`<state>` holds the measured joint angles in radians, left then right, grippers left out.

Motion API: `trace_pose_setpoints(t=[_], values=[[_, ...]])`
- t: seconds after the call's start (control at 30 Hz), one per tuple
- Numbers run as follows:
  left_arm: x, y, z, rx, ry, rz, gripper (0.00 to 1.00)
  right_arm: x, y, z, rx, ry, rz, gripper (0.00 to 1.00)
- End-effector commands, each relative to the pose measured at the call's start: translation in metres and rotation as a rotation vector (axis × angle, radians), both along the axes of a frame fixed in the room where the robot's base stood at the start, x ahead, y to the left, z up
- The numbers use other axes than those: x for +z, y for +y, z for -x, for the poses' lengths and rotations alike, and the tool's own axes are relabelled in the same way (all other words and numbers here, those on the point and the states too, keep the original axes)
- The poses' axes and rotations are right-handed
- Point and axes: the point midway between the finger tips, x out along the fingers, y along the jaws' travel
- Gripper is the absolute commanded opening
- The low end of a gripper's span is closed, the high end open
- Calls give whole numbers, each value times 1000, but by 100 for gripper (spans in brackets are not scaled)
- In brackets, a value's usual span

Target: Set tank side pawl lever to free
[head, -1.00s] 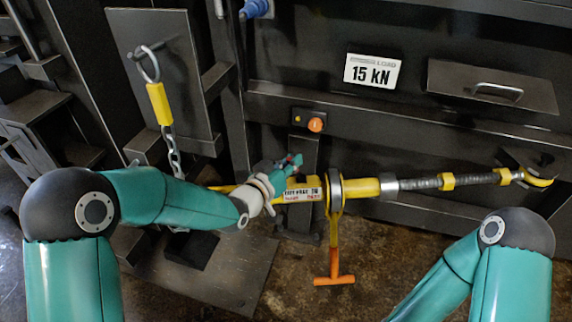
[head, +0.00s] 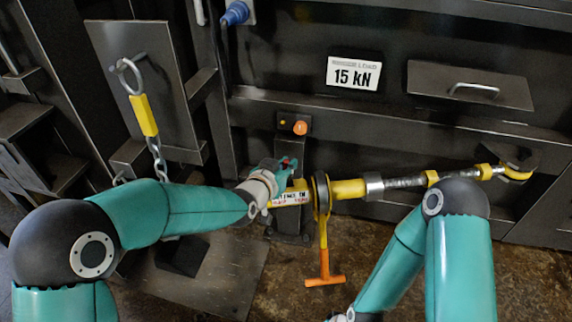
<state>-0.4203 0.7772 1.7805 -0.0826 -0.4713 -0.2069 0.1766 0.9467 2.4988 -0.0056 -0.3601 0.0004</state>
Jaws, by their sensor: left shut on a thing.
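A yellow ratchet tensioner (head: 348,189) runs across the front of the dark machine, with a threaded rod to a hook on the right. An orange T-handle (head: 325,281) hangs down from its ratchet ring. A white label (head: 291,198) with small print sits on the yellow body left of the ring. My left gripper (head: 284,166) is at the body's left part, just above the label, shut on a small part there. A bit of red shows at its fingertips, probably the pawl lever; the fingers hide most of it. My right arm reaches the bottom edge, its gripper out of view.
An orange button (head: 300,128) sits on a post behind the tensioner. A "15 kN" sign (head: 354,74) and a handled panel (head: 470,86) are on the machine wall. A chain with a yellow link (head: 143,115) hangs at left. The brown floor around the T-handle looks clear.

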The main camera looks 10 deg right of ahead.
Motion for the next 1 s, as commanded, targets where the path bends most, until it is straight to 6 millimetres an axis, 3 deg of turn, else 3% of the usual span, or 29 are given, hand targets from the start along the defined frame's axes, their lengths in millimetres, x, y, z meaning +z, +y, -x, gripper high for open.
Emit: trace_pose_setpoints(t=[0.1, 0.13, 0.3, 0.73, 1.0], values=[[0, -1, 1, -3, -1, -1, 0, 0, 0, 0, 0, 0, 0, 54], [0, -1, 1, -3, -1, -1, 18, 0, 0, 0, 0, 0, 0, 54], [0, -1, 0, -3, 0, 0, 41, 0, 0, 0, 0, 0, 0, 54], [3, 4, 7, -2, 0, 1, 41, 1, 0, 0, 0, 0, 0, 54], [18, 27, 43, -3, 0, 1, 41, 1, 0, 0, 0, 0, 0, 54]])
